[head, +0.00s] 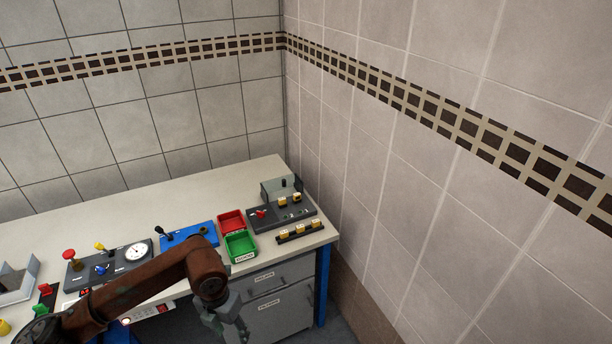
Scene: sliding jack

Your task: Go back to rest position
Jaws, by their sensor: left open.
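My left gripper (229,325) hangs at the bottom centre of the head view, in front of the drawer cabinet and below the worktop edge. It is open, and I see nothing held in it. Its rusty brown arm comes in from the lower left and crosses over the front of the workbench (120,208). My right gripper is not in view.
The workbench holds a grey panel with a dial (136,252), a blue panel (188,237), a red bin (231,222), a green bin (240,246) and a dark device (282,212). Drawers (284,313) stand below. Tiled walls close off the back and right.

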